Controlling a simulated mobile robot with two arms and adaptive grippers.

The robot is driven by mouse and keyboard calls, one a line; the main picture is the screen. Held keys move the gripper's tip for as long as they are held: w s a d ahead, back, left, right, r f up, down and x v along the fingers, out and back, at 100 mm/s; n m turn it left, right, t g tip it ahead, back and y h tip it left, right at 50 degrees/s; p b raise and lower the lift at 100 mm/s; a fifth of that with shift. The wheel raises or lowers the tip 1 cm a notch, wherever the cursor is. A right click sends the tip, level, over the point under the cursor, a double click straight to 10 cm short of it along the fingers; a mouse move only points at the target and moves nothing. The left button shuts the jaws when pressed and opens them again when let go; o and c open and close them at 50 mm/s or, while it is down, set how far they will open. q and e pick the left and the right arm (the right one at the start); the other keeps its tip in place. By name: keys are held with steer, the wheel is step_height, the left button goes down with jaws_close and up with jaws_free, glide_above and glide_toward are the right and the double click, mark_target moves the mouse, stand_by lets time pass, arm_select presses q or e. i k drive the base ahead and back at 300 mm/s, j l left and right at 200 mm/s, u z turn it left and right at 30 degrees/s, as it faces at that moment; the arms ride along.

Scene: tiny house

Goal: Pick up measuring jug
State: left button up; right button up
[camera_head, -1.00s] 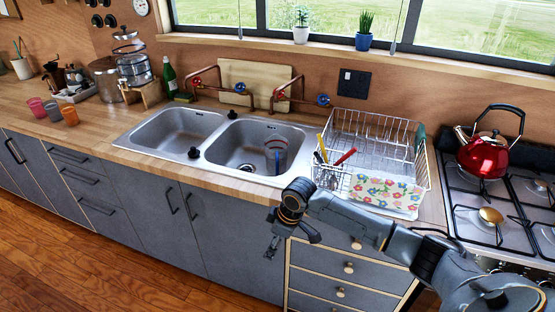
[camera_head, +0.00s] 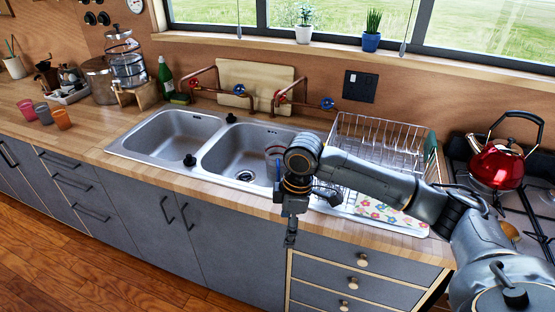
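The measuring jug (camera_head: 273,151), clear with a reddish mark near its rim, stands in the right basin of the double sink (camera_head: 238,159). My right arm covers most of it, so only its upper left part shows. My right gripper (camera_head: 290,238) points down in front of the counter edge, nearer to me than the jug and apart from it. It is seen edge-on, and whether its fingers are open cannot be made out. My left gripper is not in view.
A wire dish rack (camera_head: 385,140) stands right of the sink, partly behind my arm. A red kettle (camera_head: 496,165) sits on the stove at the right. Copper taps (camera_head: 288,90) rise behind the basins. Several cups (camera_head: 62,119) stand far left. The left basin (camera_head: 178,135) looks empty.

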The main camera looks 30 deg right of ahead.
mark_target(274, 151)
steer(key=i+l, duration=0.9)
steer(key=i, duration=0.2)
